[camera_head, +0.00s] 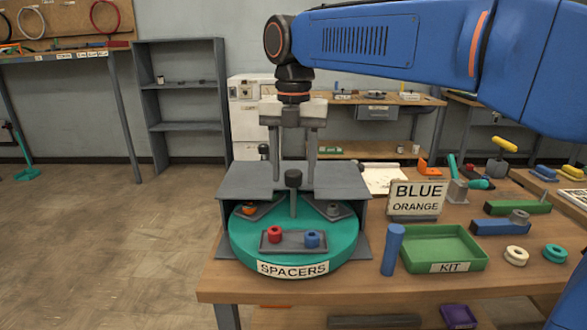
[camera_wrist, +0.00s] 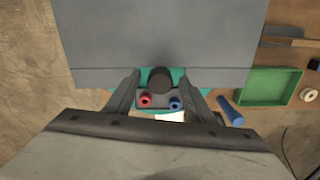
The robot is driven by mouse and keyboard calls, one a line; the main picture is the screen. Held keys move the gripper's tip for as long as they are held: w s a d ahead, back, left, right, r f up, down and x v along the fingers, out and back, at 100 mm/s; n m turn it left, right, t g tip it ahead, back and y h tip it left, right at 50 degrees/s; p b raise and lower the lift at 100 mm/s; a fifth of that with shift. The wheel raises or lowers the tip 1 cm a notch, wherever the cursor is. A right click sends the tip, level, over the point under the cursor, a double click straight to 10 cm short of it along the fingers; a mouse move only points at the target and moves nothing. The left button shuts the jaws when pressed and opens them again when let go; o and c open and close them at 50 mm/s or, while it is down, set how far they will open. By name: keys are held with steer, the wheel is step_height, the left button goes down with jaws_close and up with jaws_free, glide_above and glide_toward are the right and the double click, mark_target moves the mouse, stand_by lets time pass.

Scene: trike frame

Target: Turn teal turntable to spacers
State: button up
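The teal turntable (camera_head: 240,238) sits at the table's front left, partly under a grey cover (camera_head: 245,182). A SPACERS label (camera_head: 292,269) faces front, below a grey tray (camera_head: 293,247) holding a red spacer (camera_head: 274,234) and a blue spacer (camera_head: 312,240). An orange part (camera_head: 249,209) and a grey part (camera_head: 333,209) show farther back on it. A dark-topped post (camera_head: 293,179) rises from the turntable's middle. My gripper (camera_head: 293,175) is open and empty above it. In the wrist view, the post's dark knob (camera_wrist: 160,80) appears between the fingertips (camera_wrist: 161,73), apart from both.
The BLUE ORANGE sign (camera_head: 416,198), a blue cylinder (camera_head: 392,250) and the green KIT tray (camera_head: 443,246) stand right of the turntable. A cream ring (camera_head: 516,256) and a teal ring (camera_head: 555,253) lie farther right. The grey cover stands close around the turntable's rear.

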step_height(320, 180, up, 17)
steer(key=shift+r, duration=0.15)
stand_by(0.7)
